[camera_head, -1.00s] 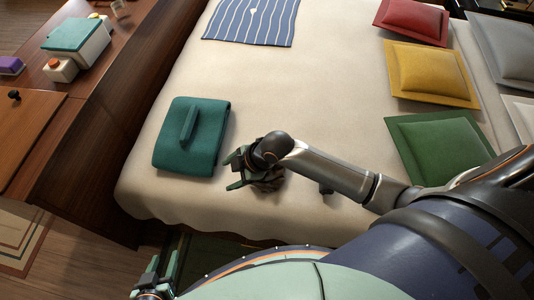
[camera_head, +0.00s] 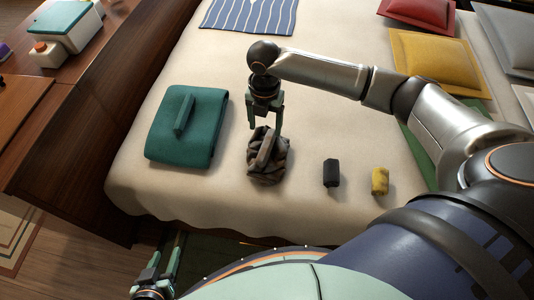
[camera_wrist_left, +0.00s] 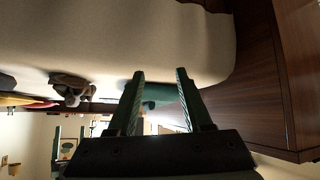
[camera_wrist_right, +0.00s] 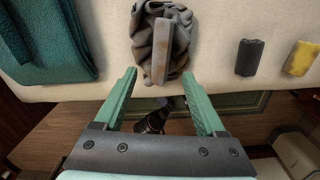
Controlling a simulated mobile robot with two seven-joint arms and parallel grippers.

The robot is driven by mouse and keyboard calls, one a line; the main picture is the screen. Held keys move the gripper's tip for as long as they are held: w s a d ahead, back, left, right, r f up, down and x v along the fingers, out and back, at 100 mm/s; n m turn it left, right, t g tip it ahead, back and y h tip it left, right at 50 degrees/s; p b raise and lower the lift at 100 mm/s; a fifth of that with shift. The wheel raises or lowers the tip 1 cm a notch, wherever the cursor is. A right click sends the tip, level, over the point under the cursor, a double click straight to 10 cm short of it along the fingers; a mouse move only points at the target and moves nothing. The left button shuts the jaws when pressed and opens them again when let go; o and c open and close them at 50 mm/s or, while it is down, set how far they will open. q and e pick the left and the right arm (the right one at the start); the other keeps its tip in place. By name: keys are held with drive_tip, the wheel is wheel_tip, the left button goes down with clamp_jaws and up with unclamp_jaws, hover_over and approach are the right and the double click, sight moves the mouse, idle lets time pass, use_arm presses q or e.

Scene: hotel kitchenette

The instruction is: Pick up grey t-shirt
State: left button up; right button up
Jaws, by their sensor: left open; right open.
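The grey t-shirt (camera_head: 268,160) is a crumpled dark grey bundle with a lighter band on top. It lies on the bed beside the teal folded item. My right gripper (camera_head: 266,122) is open and hangs at the bundle's far side in the head view. In the right wrist view the bundle (camera_wrist_right: 161,42) sits beyond and between the open fingertips (camera_wrist_right: 164,80), with no grip on it. My left gripper (camera_head: 166,258) is open and empty, low beside the bed's near edge. In the left wrist view its fingers (camera_wrist_left: 160,76) are apart, and the bundle (camera_wrist_left: 72,86) is off to the left.
A teal folded item (camera_head: 205,128) lies left of the bundle. A black roll (camera_head: 331,173) and a yellow roll (camera_head: 380,181) lie to its right. Cushions, including a yellow one (camera_head: 430,62), are at the far right. A wooden desk (camera_head: 85,125) borders the bed's left side.

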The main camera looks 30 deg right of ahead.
sight(267, 143)
drive_tip(key=shift+s+d+f+b, duration=0.1)
drive_tip(key=shift+f+b, duration=0.25)
drive_tip(key=shift+f, duration=1.55)
drive_tip(key=shift+s+d+f+b, duration=0.1)
drive_tip(key=shift+f+b, duration=0.2)
drive_tip(key=shift+f, duration=1.55)
drive_tip(key=shift+f, duration=0.2)
clamp_jaws()
